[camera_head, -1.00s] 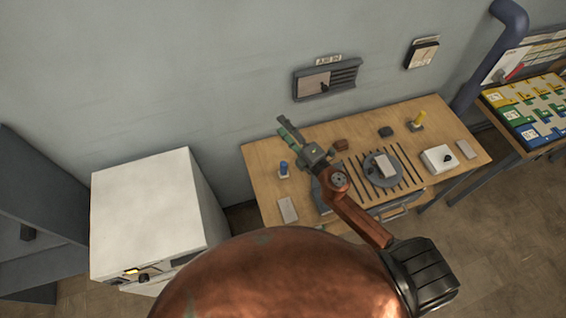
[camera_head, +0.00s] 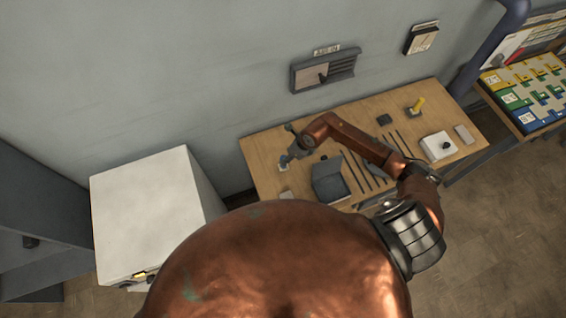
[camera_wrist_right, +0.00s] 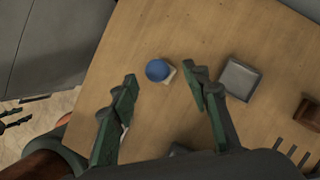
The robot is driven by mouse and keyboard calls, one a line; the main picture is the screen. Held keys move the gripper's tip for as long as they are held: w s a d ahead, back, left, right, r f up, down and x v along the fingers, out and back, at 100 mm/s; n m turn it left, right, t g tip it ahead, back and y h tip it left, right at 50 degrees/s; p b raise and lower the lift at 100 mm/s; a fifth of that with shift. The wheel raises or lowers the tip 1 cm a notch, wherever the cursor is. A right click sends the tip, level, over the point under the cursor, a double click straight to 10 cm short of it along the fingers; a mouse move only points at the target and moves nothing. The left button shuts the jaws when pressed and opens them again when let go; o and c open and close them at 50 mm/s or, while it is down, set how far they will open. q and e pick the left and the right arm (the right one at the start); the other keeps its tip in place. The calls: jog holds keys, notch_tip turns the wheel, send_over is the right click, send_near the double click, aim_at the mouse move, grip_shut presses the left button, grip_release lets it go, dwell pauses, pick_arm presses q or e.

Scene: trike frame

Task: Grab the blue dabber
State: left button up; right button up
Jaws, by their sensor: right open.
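The blue dabber (camera_wrist_right: 157,70) shows in the right wrist view as a round blue top on a small pale base, on the wooden table. In the head view the dabber (camera_head: 284,160) is a small blue spot at the table's left end, partly hidden by my right gripper. My right gripper (camera_wrist_right: 163,80) is open, with the dabber just beyond and between its two green-edged fingertips. No contact with it shows. In the head view my right gripper (camera_head: 291,155) is over the table's left end.
A grey square piece (camera_wrist_right: 240,78) lies right of the dabber in the wrist view, and a brown block (camera_wrist_right: 308,112) farther right. In the head view a dark grey box (camera_head: 328,182), a white box (camera_head: 437,146) and a yellow-topped item (camera_head: 417,104) stand on the table (camera_head: 262,150).

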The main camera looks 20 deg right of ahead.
jog(key=shift+p+x, duration=0.7)
jog(key=shift+x, duration=1.65)
jog(key=shift+s+a, duration=0.1)
jog(key=shift+a, duration=0.05)
jog(key=shift+c, duration=0.4)
grip_shut()
